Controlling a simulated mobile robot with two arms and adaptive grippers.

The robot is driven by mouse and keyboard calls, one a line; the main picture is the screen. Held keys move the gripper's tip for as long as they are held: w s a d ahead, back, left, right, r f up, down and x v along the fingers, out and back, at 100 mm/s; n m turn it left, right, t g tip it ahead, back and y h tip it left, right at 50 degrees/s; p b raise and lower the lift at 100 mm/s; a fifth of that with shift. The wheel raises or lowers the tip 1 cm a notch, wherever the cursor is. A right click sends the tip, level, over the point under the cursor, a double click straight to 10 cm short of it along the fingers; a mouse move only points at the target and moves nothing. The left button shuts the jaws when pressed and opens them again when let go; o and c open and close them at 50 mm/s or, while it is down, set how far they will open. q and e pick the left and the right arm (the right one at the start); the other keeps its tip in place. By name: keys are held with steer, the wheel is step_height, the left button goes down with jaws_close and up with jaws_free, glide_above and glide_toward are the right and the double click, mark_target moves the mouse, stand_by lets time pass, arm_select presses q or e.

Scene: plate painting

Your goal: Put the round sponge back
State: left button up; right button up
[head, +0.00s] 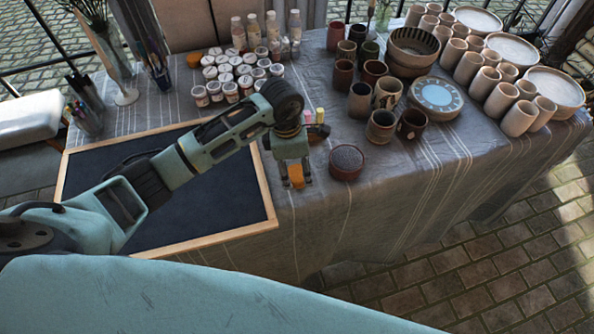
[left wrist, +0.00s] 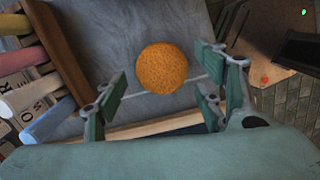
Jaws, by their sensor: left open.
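The round sponge is orange with a pitted surface. In the left wrist view the sponge (left wrist: 168,68) shows whole, between the fingers and over the grey striped cloth. In the head view only part of the sponge (head: 296,175) shows, as an orange patch between the fingers. My left gripper (head: 297,184) points down with its fingers open on either side of the sponge. In the left wrist view the fingers of this gripper (left wrist: 160,88) stand apart. I cannot tell whether the sponge touches a finger or the cloth. My right gripper is not in view.
A reddish-brown round pot (head: 346,170) with a dark speckled top stands right of the gripper. A wood-framed black board (head: 90,195) lies left. Several paint jars (head: 231,92) and clay cups (head: 381,127) stand behind. A wooden box (left wrist: 58,40) with coloured sticks is close at left.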

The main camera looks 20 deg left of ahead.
mark_target(292, 173)
arm_select(q)
step_height(292, 173, up, 9)
steer(key=a+b, duration=0.1)
steer(key=shift+s+r, duration=0.15)
steer(key=shift+s, duration=0.1)
